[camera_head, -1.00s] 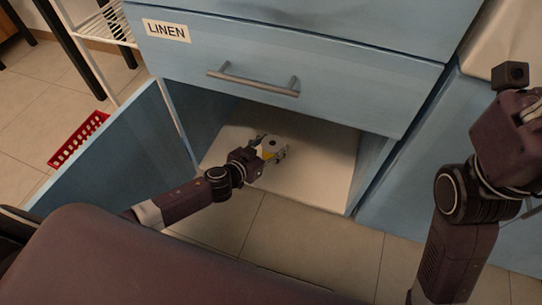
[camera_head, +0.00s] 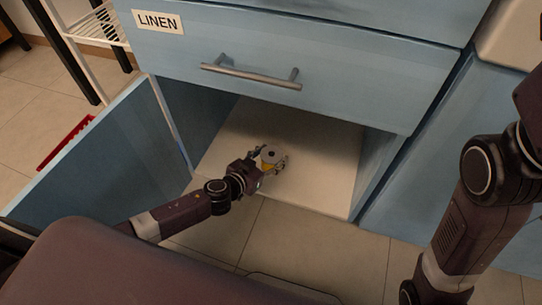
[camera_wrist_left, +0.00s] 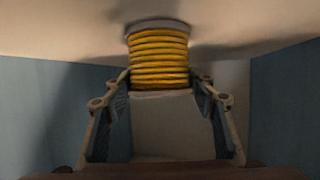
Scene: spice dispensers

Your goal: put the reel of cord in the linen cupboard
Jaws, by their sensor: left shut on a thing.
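The reel of cord (camera_head: 271,155) has yellow cord wound between grey flanges. In the left wrist view the reel (camera_wrist_left: 159,58) is between the two fingers of my left gripper (camera_wrist_left: 163,98). My left gripper (camera_head: 268,160) is shut on the reel, inside the open lower compartment of the linen cupboard (camera_head: 230,55), over its pale floor. Whether the reel touches the floor is hard to tell. The cupboard is blue, with a "LINEN" label on the drawer front above. My right arm shows at the right, but its gripper is out of view.
The cupboard's blue door (camera_head: 105,150) stands open to the left. The drawer handle (camera_head: 250,76) sticks out above the opening. The compartment floor (camera_head: 310,160) has free room around the reel. A red basket (camera_head: 65,142) and a white rack (camera_head: 98,28) are at the left.

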